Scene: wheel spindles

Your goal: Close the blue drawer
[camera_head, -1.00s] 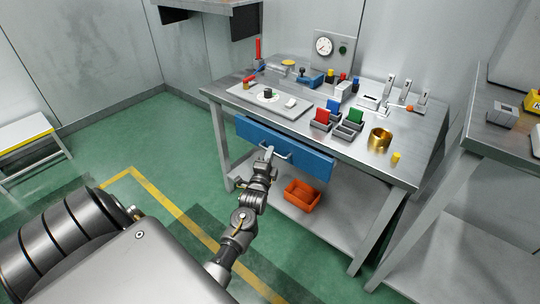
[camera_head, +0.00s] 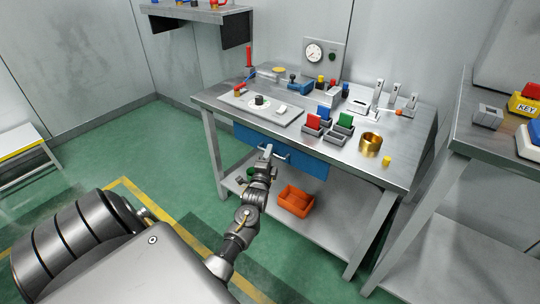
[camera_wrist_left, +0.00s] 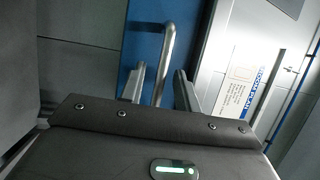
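The blue drawer (camera_head: 308,165) is under the front edge of the metal workbench. Its front sits close beneath the bench top; I cannot tell whether it is fully flush. It has a silver bar handle (camera_head: 284,156). My left gripper (camera_head: 268,151) is at the handle, in front of the drawer's left-middle part. In the left wrist view, the blue drawer front (camera_wrist_left: 138,42) is ahead and the handle bar (camera_wrist_left: 166,55) passes between the two apart fingers of my left gripper (camera_wrist_left: 160,88). Gaps show beside the bar. My right gripper is not in view.
The workbench top (camera_head: 225,107) carries a gauge panel (camera_head: 322,54), small coloured bins and a brass ring (camera_head: 370,142). An orange bin (camera_head: 297,201) stands on the lower shelf. Another metal table (camera_head: 478,136) is at the right. Green floor is clear at the left.

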